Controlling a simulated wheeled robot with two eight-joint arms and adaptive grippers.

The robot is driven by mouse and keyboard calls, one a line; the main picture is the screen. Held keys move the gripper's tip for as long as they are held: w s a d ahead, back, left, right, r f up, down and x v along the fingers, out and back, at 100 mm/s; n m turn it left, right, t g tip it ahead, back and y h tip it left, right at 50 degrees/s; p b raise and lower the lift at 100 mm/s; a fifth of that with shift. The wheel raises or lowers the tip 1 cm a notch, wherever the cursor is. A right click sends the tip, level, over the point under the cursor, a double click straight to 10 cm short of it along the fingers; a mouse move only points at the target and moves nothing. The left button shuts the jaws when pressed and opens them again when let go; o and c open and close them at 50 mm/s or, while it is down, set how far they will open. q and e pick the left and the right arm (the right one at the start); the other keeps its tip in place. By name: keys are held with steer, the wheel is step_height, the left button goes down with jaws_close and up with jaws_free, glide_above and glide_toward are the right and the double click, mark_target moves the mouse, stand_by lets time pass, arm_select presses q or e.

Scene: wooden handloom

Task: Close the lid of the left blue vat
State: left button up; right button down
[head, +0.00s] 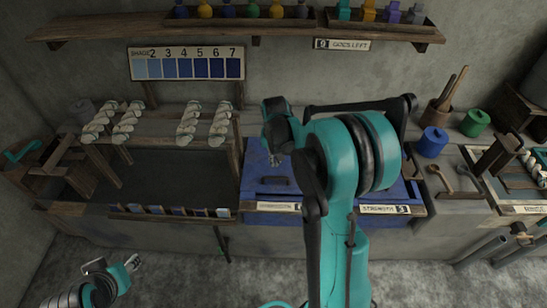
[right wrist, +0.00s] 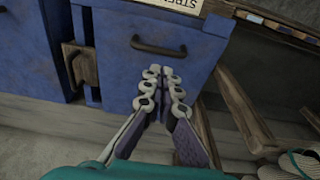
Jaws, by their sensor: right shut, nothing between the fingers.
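The left blue vat (head: 252,187) stands at the middle of the bench. Its blue lid with a dark handle (head: 273,181) appears to lie flat over the vat; the same handle shows in the right wrist view (right wrist: 158,48). My right gripper (head: 277,160) points down over the back part of this lid. In the right wrist view its fingers (right wrist: 162,92) are together and empty, apart from the handle. I cannot tell whether they touch the lid. My right arm hides much of the right blue vat (head: 412,195). My left gripper (head: 122,270) is low at the left, away from the vats.
A wooden rack with pale skeins (head: 190,122) stands left of the vat. A wooden block (right wrist: 80,66) sits between the vats. A shelf of bottles (head: 240,25) hangs above. Blue (head: 431,142) and green (head: 475,123) pots stand at the right.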

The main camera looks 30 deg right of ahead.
mark_target(275, 177)
steer(key=f+b, duration=0.1)
steer(key=f, duration=0.2)
steer(key=f+b, duration=0.1)
steer(key=f, duration=0.1)
steer(key=w+f+b, duration=0.1)
steer(key=f, duration=0.2)
steer(key=shift+d+f, duration=0.25)
steer(key=shift+f, duration=0.1)
steer(key=f, duration=0.1)
steer(key=f+b, duration=0.1)
steer(key=s+f+b, duration=0.1)
steer(key=shift+a+f, duration=0.15)
steer(key=shift+a, duration=0.1)
steer(key=shift+s+a, duration=0.1)
